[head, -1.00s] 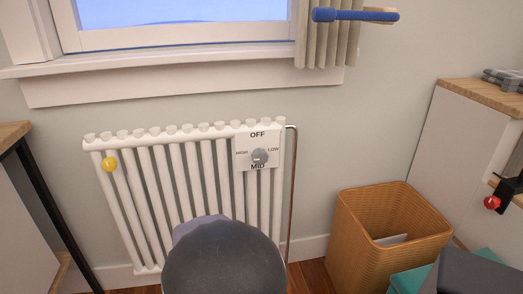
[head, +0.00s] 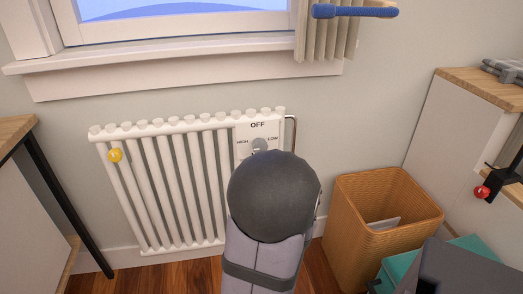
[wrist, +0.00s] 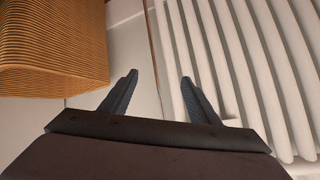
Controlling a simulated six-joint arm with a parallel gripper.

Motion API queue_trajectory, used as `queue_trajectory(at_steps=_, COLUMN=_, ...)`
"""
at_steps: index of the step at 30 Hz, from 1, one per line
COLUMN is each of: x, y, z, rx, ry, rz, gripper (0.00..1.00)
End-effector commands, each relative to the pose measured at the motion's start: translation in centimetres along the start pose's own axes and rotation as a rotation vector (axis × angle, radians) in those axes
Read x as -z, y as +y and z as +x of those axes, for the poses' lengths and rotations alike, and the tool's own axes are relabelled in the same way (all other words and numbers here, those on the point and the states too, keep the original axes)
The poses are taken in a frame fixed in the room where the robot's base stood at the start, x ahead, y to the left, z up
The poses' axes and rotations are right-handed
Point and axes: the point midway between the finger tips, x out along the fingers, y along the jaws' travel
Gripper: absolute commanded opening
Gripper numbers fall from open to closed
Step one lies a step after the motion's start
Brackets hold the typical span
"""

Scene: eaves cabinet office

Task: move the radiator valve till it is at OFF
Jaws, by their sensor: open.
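The radiator valve is a small grey round knob (head: 260,145) on a white plate (head: 242,133) at the radiator's upper right. OFF is printed above it, HIGH to its left and LOW to its right. My dark rounded arm link covers the plate's lower part, and I cannot tell where the knob's mark points. My gripper (wrist: 159,76) shows in the wrist view with its two dark fingers apart and nothing between them. The radiator (wrist: 245,70) fills the right of that view; the knob is not seen there. The head view hides the gripper behind my arm.
A wicker basket (head: 345,215) stands right of the radiator and shows close at the wrist view's upper left (wrist: 50,50). A thin pipe (head: 291,130) runs beside the radiator's right edge. A yellow round thing (head: 115,155) is at the radiator's left. Cabinets flank both sides.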

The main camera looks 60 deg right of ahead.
Motion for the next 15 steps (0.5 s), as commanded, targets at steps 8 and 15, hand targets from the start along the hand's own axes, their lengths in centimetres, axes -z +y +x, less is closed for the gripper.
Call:
queue_trajectory(at_steps=8, x=8.8, y=-8.5, z=-3.1, rx=0.402, ry=0.307, rz=0.281, gripper=0.55)
queue_trajectory(at_steps=15, x=11.6, y=-10.8, z=-5.5, rx=0.582, ry=0.363, rz=0.496, gripper=0.55)
